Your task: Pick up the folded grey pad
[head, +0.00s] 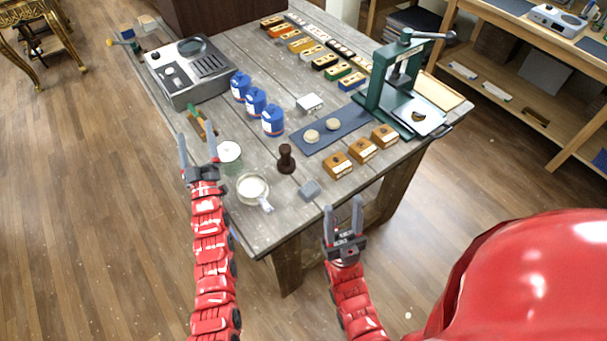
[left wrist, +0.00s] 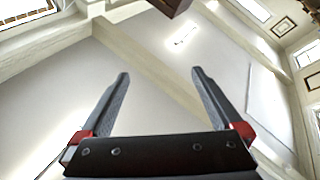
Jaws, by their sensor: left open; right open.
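The folded grey pad (head: 310,189) is a small grey block-like piece lying near the front edge of the wooden table, in the head view. My right gripper (head: 343,206) is open and empty, in front of the table edge, below and right of the pad in the picture and apart from it. My left gripper (head: 197,147) is open and empty, at the table's left side, well left of the pad. The left wrist view shows the left gripper's open fingers (left wrist: 160,78) pointing at the ceiling, with nothing between them.
Near the pad on the table (head: 268,228) are a dark wooden tamper (head: 286,158), a glass cup (head: 252,187) and several wooden blocks (head: 337,165). A dark mat (head: 345,128) lies behind. Blue jars (head: 272,120) and a green press (head: 390,85) stand farther back.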

